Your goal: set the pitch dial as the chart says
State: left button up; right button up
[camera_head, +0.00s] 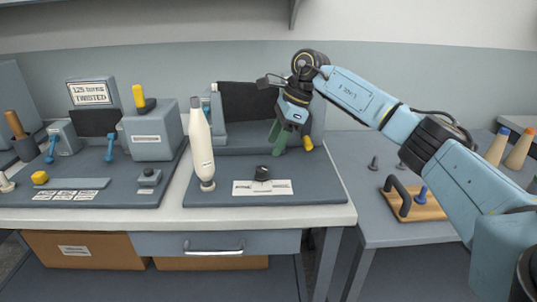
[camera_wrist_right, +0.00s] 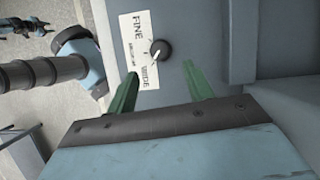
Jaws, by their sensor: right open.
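The pitch dial (camera_head: 262,173) is a small black knob on the dark board, behind a white label plate (camera_head: 262,187). In the right wrist view the dial (camera_wrist_right: 161,49) stands beside the plate (camera_wrist_right: 138,48), which reads FINE at one end and WIDE at the other, with a smaller word between. A pale mark shows on the knob; its exact setting is too small to tell. My right gripper (camera_head: 281,136) is open and empty, above and behind the dial, its green fingers apart. In the right wrist view the dial lies beyond the fingertips (camera_wrist_right: 158,75). My left gripper is not made out.
A sign (camera_head: 90,93) reading about 125 turns, twisted, stands at the back left. A white bobbin (camera_head: 201,150) stands left of the dial. A yellow-ended peg (camera_head: 308,143) is right of the gripper. A wooden block with a black handle (camera_head: 413,204) sits on the right table.

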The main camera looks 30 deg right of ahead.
jog(key=v, duration=0.5)
jog(key=shift+d+r+p, duration=0.1)
jog(key=shift+r+p, duration=0.15)
jog(key=shift+p, duration=0.1)
